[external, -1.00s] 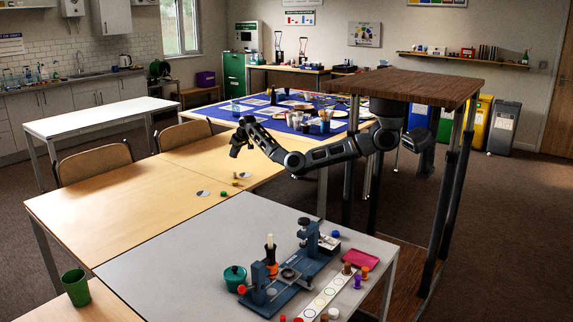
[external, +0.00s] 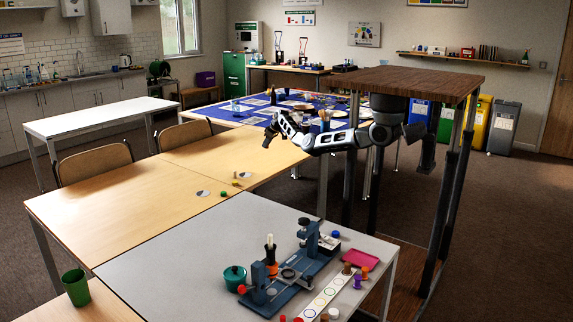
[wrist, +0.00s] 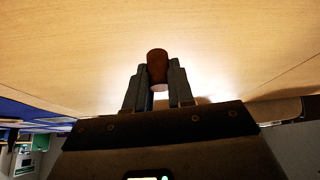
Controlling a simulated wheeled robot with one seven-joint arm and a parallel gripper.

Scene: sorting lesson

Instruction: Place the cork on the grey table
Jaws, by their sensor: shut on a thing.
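My gripper (external: 269,139) is over the far part of the wooden tables, short of the blue-covered table. In the wrist view my gripper (wrist: 158,76) is shut on the cork (wrist: 157,62), a dark brown cylinder with a paler end. It is held between the two fingers with wood surface behind it. The cork is too small to make out in the external view. The grey table (external: 190,252) stands in the foreground, well in front of the gripper.
The grey table carries a blue fixture (external: 285,287), a teal pot (external: 234,278), a pink tray (external: 360,259) and a white strip with rings (external: 325,296). Its left part is bare. A green cap (external: 223,194) and small items lie on the wooden table (external: 130,205).

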